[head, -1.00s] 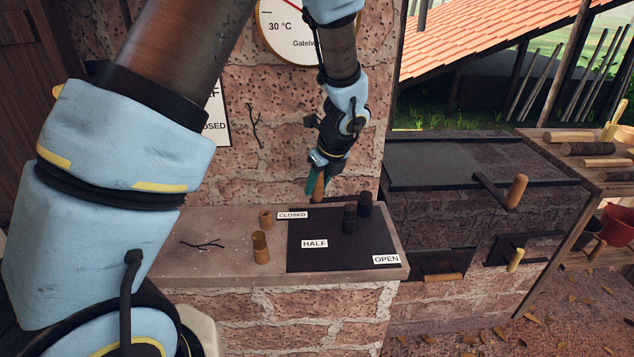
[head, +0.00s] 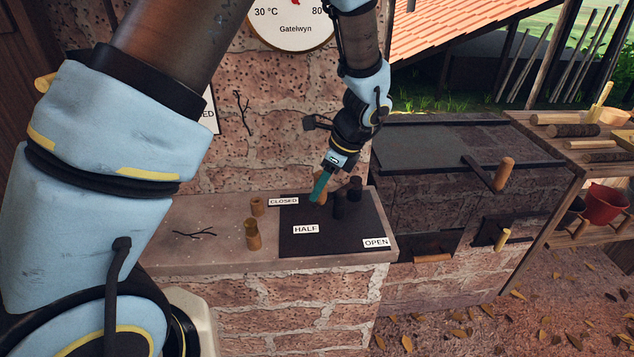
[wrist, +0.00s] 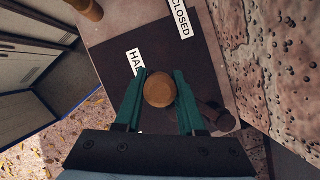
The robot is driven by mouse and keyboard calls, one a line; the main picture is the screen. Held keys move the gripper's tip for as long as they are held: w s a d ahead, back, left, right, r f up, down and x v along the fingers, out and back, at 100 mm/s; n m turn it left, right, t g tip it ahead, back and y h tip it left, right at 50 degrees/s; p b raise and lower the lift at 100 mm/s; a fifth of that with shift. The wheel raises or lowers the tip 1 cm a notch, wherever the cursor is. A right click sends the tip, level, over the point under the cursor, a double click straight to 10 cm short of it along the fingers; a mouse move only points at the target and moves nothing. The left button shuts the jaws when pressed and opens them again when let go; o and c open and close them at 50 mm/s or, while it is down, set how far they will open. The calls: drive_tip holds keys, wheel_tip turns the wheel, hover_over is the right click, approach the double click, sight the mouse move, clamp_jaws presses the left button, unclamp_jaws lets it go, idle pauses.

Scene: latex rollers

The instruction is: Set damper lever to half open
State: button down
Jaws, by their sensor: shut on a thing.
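The damper lever's round wooden handle (wrist: 159,88) sits between the two green fingers of my gripper (wrist: 160,98) in the wrist view, and the fingers are shut on it. In the head view my gripper (head: 321,187) largely hides the handle at the back of the dark plate (head: 325,246). The handle is to the right of the CLOSED label (head: 284,202) and behind the HALF label (head: 305,229). The OPEN label (head: 376,242) lies at the plate's front right corner. The lever's bar cannot be made out.
Two dark posts (head: 340,205) stand close to the right of my gripper. Wooden cylinders (head: 252,234) stand left of the plate, near a black twig mark (head: 195,234). The brick wall with a round dial (head: 292,22) rises behind. A stove with a handle (head: 504,172) is to the right.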

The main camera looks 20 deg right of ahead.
drive_tip(key=shift+s, duration=0.1)
idle(0.3)
drive_tip(key=c, duration=0.5)
unclamp_jaws()
drive_tip(key=shift+d+r, duration=0.1)
drive_tip(key=b+v, duration=0.2)
drive_tip(key=v, duration=0.8)
drive_tip(key=shift+r, duration=0.3)
drive_tip(key=a+f+n+g+h, duration=0.1)
drive_tip(key=a+n+h, duration=0.2)
drive_tip(key=a+n, duration=2.2)
drive_tip(key=a, duration=0.9)
drive_tip(key=shift+w+f+n+h, duration=0.3)
drive_tip(key=shift+w+f+h, duration=0.05)
drive_tip(key=shift+w+h, duration=0.05)
